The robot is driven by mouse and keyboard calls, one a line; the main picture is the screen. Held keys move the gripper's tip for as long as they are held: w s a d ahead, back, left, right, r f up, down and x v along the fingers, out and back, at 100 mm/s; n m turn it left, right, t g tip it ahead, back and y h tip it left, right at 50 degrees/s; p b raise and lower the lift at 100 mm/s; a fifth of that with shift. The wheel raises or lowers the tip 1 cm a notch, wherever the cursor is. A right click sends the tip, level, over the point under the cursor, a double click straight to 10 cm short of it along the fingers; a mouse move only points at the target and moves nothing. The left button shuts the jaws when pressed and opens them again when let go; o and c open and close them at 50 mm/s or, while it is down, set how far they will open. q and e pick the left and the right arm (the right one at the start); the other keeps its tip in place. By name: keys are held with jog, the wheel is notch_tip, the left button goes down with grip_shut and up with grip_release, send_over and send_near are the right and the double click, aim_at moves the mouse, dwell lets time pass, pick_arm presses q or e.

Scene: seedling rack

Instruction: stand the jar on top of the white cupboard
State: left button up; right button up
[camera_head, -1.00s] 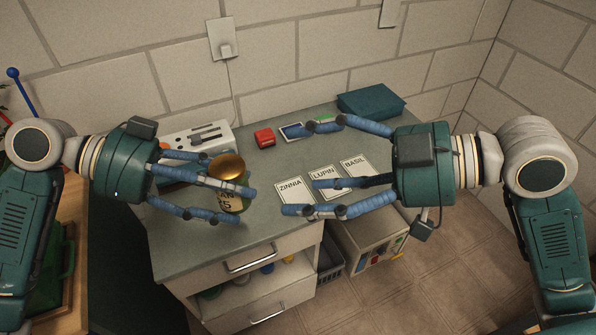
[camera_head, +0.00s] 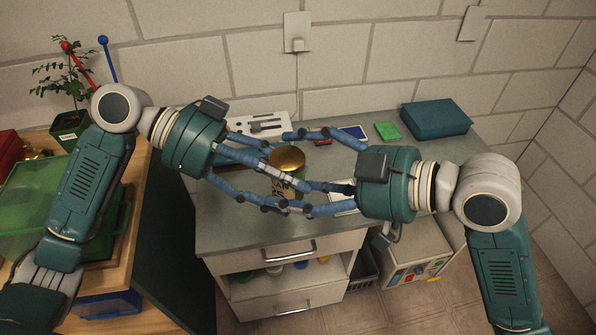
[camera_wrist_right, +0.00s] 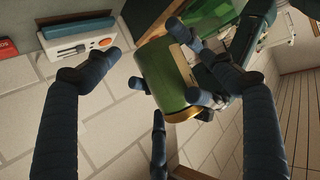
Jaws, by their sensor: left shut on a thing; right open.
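The jar, green glass with a gold lid (camera_head: 287,158) and a pale lettered label, stands between both hands in the head view. My left gripper (camera_head: 272,182) is shut on the jar. My right gripper (camera_head: 292,173) is open, its fingers spread around the jar from the right. In the right wrist view the green jar (camera_wrist_right: 163,75) is tilted between the right fingers, with left-hand fingers against it. The jar's base is hidden, so I cannot tell its height above the worktop. A white cabinet with drawers (camera_head: 300,300) is below; I cannot tell whether it is the task's cupboard.
The grey-green worktop (camera_head: 225,230) carries a white device (camera_head: 255,126), a blue-edged card (camera_head: 356,132), a green block (camera_head: 387,131) and a teal box (camera_head: 436,119). A wooden table (camera_head: 135,245) with a potted plant (camera_head: 70,125) is at left. A pale appliance (camera_head: 415,255) stands right.

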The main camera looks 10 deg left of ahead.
jog(key=c, duration=1.3)
pick_arm(q)
jog(key=o, duration=1.3)
pick_arm(e)
jog(key=shift+c, duration=0.3)
pick_arm(q)
jog(key=shift+a, duration=0.1)
